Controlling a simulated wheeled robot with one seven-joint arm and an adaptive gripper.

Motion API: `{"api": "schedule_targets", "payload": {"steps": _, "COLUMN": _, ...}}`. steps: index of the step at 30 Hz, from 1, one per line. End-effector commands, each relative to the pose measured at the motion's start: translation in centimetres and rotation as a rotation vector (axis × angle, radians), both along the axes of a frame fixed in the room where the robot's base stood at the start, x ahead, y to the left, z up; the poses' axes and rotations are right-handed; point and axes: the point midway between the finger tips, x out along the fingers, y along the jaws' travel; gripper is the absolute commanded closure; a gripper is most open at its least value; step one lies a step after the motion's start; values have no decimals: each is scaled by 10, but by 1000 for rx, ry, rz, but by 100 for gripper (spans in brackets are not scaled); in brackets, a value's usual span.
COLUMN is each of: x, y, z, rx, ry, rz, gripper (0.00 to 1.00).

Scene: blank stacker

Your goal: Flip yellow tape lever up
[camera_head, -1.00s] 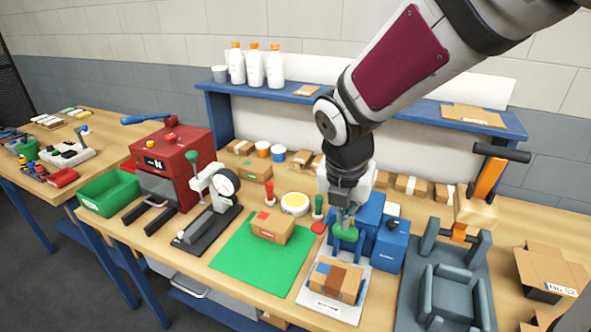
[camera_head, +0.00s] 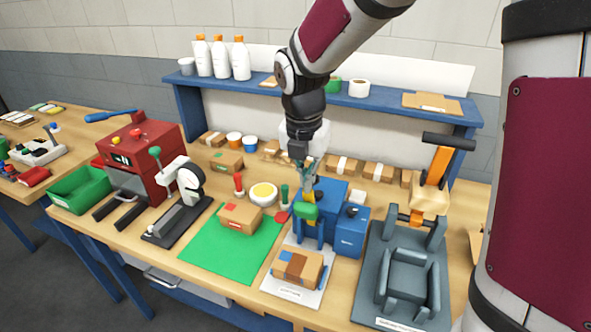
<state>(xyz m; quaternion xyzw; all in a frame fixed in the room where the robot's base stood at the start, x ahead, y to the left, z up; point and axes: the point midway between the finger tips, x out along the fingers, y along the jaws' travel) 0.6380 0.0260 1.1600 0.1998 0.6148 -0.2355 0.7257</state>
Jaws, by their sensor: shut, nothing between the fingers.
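The fingers hide part of the machine. In front, a brown box (camera_head: 298,266) with blue and dark patches lies on a white plate (camera_head: 285,292).
A grey fixture (camera_head: 365,290) with an orange upright and black handle (camera_head: 448,141) stands to the right. A green mat (camera_head: 205,255) with a small box (camera_head: 240,217), a black-based press (camera_head: 165,235) and a red machine (camera_head: 150,150) are left. A blue shelf (camera_head: 460,117) runs behind.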

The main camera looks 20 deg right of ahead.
Motion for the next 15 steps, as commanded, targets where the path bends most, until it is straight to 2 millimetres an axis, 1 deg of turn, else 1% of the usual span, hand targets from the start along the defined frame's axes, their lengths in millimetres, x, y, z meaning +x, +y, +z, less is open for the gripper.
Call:
{"api": "schedule_targets", "payload": {"steps": 1, "x": 7, "y": -6, "z": 1, "rx": 1, "ry": 0, "rz": -5, "gripper": 100}}
{"api": "schedule_targets", "payload": {"steps": 6, "x": 28, "y": -21, "z": 5, "rx": 0, "ry": -1, "rz": -3, "gripper": 100}}
{"api": "schedule_targets", "payload": {"steps": 15, "x": 54, "y": -39, "z": 4, "rx": 0, "ry": -2, "rz": -2, "gripper": 100}}
